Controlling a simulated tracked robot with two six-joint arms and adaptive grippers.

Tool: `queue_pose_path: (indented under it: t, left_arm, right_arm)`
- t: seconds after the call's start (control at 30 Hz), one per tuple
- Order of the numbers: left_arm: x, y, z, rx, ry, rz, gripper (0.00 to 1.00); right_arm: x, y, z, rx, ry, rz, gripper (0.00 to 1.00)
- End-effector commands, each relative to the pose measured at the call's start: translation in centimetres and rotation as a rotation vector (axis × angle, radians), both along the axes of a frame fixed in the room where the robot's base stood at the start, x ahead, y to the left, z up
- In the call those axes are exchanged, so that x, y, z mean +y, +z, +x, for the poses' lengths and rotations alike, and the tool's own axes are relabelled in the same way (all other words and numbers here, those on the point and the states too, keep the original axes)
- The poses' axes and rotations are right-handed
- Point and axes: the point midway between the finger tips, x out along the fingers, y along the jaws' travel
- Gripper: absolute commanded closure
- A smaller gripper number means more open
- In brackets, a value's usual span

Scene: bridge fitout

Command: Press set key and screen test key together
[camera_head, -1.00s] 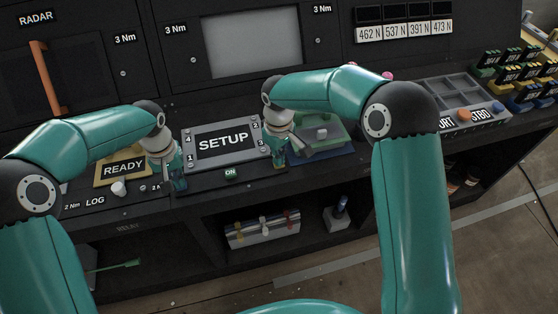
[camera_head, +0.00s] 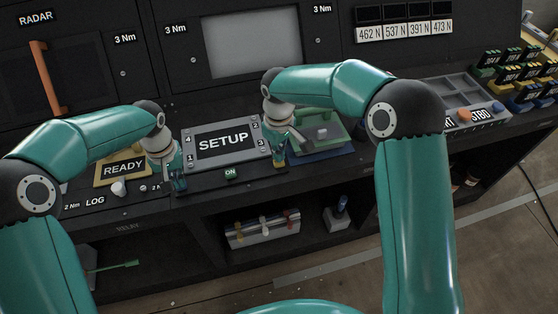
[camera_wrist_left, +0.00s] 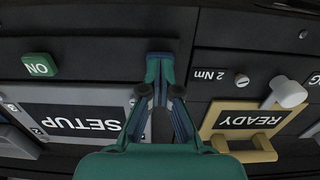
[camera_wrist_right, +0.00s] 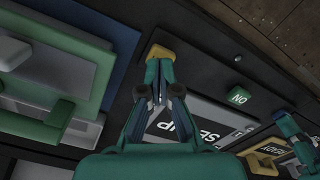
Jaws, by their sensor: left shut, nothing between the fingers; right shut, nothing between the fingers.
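The display panel (camera_head: 236,152) reads SETUP, with a green ON block (camera_head: 232,173) below it. My left gripper (camera_head: 179,184) is shut, pointing down at the panel's left front corner. My right gripper (camera_head: 279,161) is shut, pointing down at the panel's right edge. In the right wrist view a yellow block (camera_wrist_right: 161,52) shows at its fingertips. No label marks either block as the set key or screen test key. I cannot tell whether the fingertips touch or press them.
A yellow-framed READY plate (camera_head: 124,168) and a white knob (camera_head: 119,188) lie left of the left gripper. A green tray (camera_head: 322,136) on a blue base (camera_head: 325,153) stands right of the right gripper. Open shelves with a toolbox (camera_head: 262,230) are below.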

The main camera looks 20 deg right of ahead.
Motion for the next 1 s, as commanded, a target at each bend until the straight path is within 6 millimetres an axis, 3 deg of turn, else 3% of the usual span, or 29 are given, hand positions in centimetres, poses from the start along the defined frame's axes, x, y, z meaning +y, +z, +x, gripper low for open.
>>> queue_pose_path:
  t: [0.7,1.0]
  left_arm:
    - [0.0,-0.1,0.0,0.001,0.0,0.0,1.0]
    - [0.0,-0.1,0.0,0.001,0.0,0.0,1.0]
  right_arm:
    - [0.0,4.3,0.1,-0.003,0.001,0.001,1.0]
    - [0.0,4.7,0.0,-0.001,0.001,0.001,1.0]
